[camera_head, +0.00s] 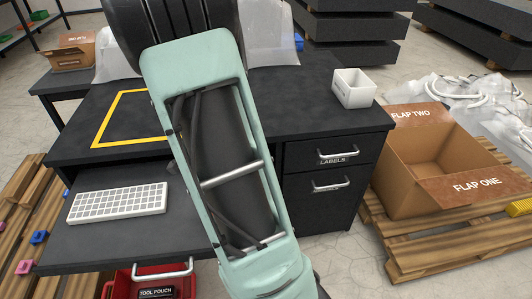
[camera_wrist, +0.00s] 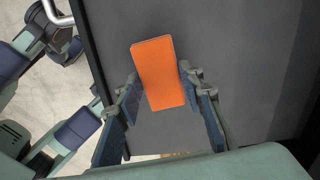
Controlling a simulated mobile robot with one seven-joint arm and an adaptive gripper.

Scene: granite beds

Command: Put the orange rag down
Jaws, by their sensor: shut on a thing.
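The orange rag (camera_wrist: 161,62) shows in the wrist view as a flat, folded rectangle, slightly tilted. My gripper (camera_wrist: 159,84) is shut on it, with one finger at each side edge. Behind the rag in the wrist view is a dark grey surface (camera_wrist: 240,60); I cannot tell how far below the rag it lies. In the head view my arm crosses the middle, and neither the rag nor my gripper shows there.
A dark desk (camera_head: 300,112) carries a yellow-outlined square (camera_head: 97,133) and a white box (camera_head: 354,88). A white keyboard (camera_head: 117,202) lies on a lower shelf. An open cardboard box (camera_head: 415,170) stands on a right-hand pallet. A red bin (camera_head: 125,284) sits below.

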